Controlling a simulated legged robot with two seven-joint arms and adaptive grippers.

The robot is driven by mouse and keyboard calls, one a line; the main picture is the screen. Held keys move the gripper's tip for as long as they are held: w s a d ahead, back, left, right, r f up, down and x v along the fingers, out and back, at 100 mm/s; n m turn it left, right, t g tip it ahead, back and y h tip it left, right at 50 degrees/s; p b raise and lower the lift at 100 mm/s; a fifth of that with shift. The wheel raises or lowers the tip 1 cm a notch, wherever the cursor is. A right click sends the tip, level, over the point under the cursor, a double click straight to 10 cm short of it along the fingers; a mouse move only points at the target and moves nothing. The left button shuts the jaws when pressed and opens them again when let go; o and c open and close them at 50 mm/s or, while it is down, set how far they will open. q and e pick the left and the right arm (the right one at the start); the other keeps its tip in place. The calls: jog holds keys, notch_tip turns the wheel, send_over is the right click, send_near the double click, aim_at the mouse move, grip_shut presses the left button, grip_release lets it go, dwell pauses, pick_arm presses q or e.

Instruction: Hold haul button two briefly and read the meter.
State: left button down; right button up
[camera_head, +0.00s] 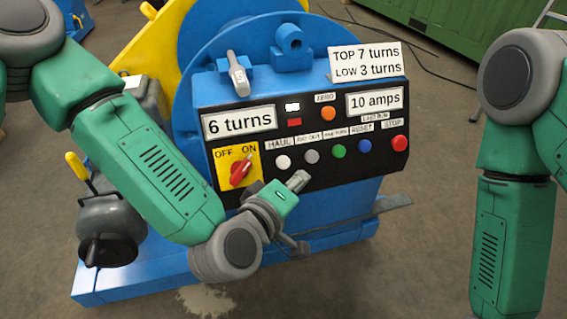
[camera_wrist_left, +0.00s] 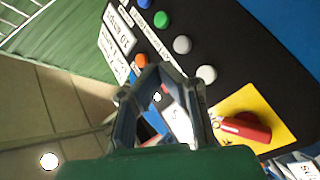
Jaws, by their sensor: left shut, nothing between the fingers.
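The control panel (camera_head: 370,170) is a black face on a blue machine. Its lower row has a white button (camera_head: 283,162) under a HAUL label, then a grey button (camera_head: 312,156), a green one (camera_head: 338,151), a blue one (camera_head: 364,146) and a red STOP button (camera_head: 400,143). The meter reads 6 turns (camera_head: 239,123); another display reads 10 amps (camera_head: 375,101). My left gripper (camera_head: 298,181) is shut and empty, just below the white and grey buttons; contact cannot be told. The white button (camera_wrist_left: 206,75) also shows in the left wrist view. My right gripper is out of view.
A red switch (camera_head: 241,171) on a yellow OFF/ON plate points toward ON. An orange ZERO button (camera_head: 328,114) sits above the row. A sign (camera_head: 365,61) reads TOP 7 turns, LOW 3 turns. A grey-handled lever (camera_head: 238,75) stands on top.

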aim_at(286, 167)
pick_arm(q)
jog(key=shift+w+a+f+b, duration=0.4)
jog(key=shift+w+f+b, duration=0.3)
jog(key=shift+w, duration=0.55)
jog(key=shift+w+a+f+b, duration=0.45)
jog(key=shift+w+f+b, duration=0.25)
jog(key=shift+w, duration=0.55)
jog(key=shift+w+a+f+b, duration=0.4)
jog(key=shift+w+f+b, duration=0.25)
jog(key=shift+w, duration=0.6)
jog(key=shift+w+a, duration=0.1)
jog(key=shift+w, duration=0.2)
